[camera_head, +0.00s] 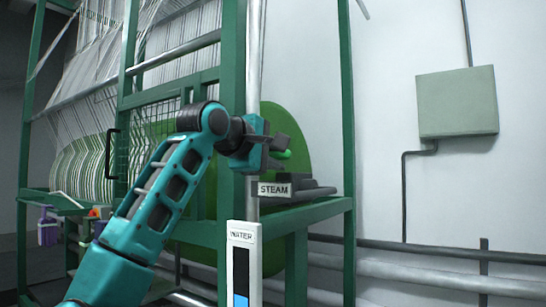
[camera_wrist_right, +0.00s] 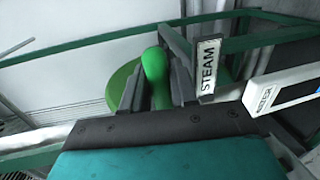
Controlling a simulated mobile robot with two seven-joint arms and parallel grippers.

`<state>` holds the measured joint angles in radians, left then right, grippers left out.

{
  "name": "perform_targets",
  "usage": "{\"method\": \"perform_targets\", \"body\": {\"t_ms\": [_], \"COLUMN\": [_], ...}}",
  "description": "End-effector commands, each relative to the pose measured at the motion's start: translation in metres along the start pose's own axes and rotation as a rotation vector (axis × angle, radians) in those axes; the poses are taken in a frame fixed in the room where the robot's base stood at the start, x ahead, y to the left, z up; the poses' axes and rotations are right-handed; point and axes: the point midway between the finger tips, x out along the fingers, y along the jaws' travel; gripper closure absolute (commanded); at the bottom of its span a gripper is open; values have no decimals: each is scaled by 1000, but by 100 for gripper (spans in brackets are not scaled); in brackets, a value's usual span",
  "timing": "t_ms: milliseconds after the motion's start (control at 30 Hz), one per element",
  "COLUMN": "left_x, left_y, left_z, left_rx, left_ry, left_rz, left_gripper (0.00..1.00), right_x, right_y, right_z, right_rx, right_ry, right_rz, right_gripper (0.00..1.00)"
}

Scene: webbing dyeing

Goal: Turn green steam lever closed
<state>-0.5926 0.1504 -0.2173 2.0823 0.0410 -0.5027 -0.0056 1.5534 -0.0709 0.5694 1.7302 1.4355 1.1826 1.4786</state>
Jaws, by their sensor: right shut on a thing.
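The green steam lever shows as a bright green rounded tip (camera_head: 285,155) in the head view, at the vertical pipe above the STEAM label. In the wrist view its green handle (camera_wrist_right: 153,66) stands between the two dark fingers. My right gripper (camera_head: 277,148) is shut on the lever; it also shows in the wrist view (camera_wrist_right: 157,88). The STEAM label (camera_head: 273,189) sits just below the gripper, and it is at the right of the fingers in the wrist view (camera_wrist_right: 208,68). The lever's base is hidden by the gripper. My left gripper is not in view.
The white WATER gauge (camera_head: 243,262) stands below the STEAM label. A green frame post (camera_head: 347,110) and a large green disc (camera_head: 295,123) are close behind the gripper. A grey wall box (camera_head: 457,102) hangs at right. Pipes (camera_head: 430,272) run along the wall.

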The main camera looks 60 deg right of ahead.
Motion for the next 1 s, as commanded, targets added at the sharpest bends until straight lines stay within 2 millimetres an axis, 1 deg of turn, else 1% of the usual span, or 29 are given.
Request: {"method": "perform_targets", "body": {"t_ms": [33, 133, 367, 667, 700, 867, 1000], "left_x": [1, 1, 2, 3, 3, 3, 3], "left_y": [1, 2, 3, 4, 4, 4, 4], "left_z": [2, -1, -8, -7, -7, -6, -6], "left_rx": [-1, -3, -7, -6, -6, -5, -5], "left_ry": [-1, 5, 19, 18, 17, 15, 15], "left_rz": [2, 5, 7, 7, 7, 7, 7], "left_gripper": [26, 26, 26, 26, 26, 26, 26], "right_x": [0, 1, 1, 2, 2, 2, 2], "right_y": [-4, -6, -7, -8, -8, -8, -7], "right_z": [0, 0, 0, 0, 0, 0, 0], "right_rx": [16, 40, 64, 66, 66, 65, 63], "right_ry": [2, 6, 11, 12, 12, 12, 12], "right_rz": [-2, -2, -4, -8, -8, -6, -4], "right_gripper": [100, 100, 100, 100, 70, 55, 54]}}
